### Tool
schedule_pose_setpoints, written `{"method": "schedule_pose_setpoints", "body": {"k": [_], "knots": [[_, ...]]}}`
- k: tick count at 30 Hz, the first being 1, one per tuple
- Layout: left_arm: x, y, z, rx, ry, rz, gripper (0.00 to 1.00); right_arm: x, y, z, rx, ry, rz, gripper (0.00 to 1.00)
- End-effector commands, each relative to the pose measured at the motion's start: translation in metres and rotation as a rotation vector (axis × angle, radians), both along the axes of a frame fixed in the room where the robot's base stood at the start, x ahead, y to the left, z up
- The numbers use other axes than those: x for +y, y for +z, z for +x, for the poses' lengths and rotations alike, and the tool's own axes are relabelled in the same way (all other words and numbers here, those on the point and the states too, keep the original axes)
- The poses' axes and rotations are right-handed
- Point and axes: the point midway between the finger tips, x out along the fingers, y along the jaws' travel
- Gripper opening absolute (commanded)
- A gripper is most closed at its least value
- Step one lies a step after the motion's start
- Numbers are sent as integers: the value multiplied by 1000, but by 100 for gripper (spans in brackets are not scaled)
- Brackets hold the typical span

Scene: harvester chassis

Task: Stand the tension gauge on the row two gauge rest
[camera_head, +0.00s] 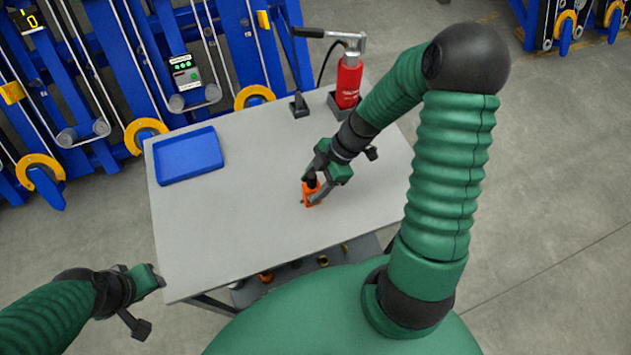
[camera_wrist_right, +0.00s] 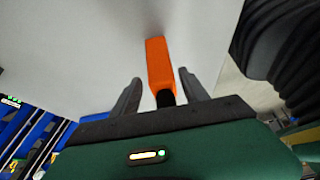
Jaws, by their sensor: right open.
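An orange block-like tool with a dark end (camera_head: 309,194), which I take to be the tension gauge, is on the grey table below my right gripper (camera_head: 314,186). In the right wrist view the orange body (camera_wrist_right: 160,64) lies between the two dark fingers of the right gripper (camera_wrist_right: 160,76). The fingers are spread, with a visible gap on each side of it. My left gripper (camera_head: 152,284) is off the table's front left corner; its fingers are too hidden to read. I cannot tell which part is the row two gauge rest.
A blue tray (camera_head: 190,157) lies at the table's (camera_head: 235,235) back left. A red hand pump (camera_head: 348,82) stands at the back right, near a small black stand (camera_head: 299,106). Blue racks (camera_head: 110,60) with a lit control box (camera_head: 186,72) stand behind. The table's middle is clear.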

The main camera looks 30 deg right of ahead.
Motion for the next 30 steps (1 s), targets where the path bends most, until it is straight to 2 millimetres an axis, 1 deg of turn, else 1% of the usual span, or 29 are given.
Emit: {"method": "schedule_pose_setpoints", "body": {"k": [2,5,8,12,15,19,22,25,26,29,30], "knots": [[0,4,0,0,1,0,36,0,4,0,0,1,0,52],[0,4,0,0,1,0,36,-9,13,0,-5,-2,-1,52],[0,4,0,0,1,0,36,-21,33,-2,-6,-3,-3,52],[0,5,0,0,1,0,36,-40,66,-7,-5,-3,-2,52],[0,6,0,0,0,0,36,-50,86,-10,-3,-3,-2,52],[0,6,0,0,0,0,36,-59,102,-12,-2,-1,0,52],[0,6,0,0,0,0,36,-56,105,-14,22,-20,-10,52],[0,6,0,0,0,0,36,-43,99,-20,117,-126,-69,52],[0,6,0,0,1,0,36,-37,96,-22,156,-178,-99,52],[0,6,0,0,1,0,36,-20,88,-31,259,-418,-211,52],[0,6,0,0,1,0,36,-14,85,-34,281,-521,-249,52]]}}
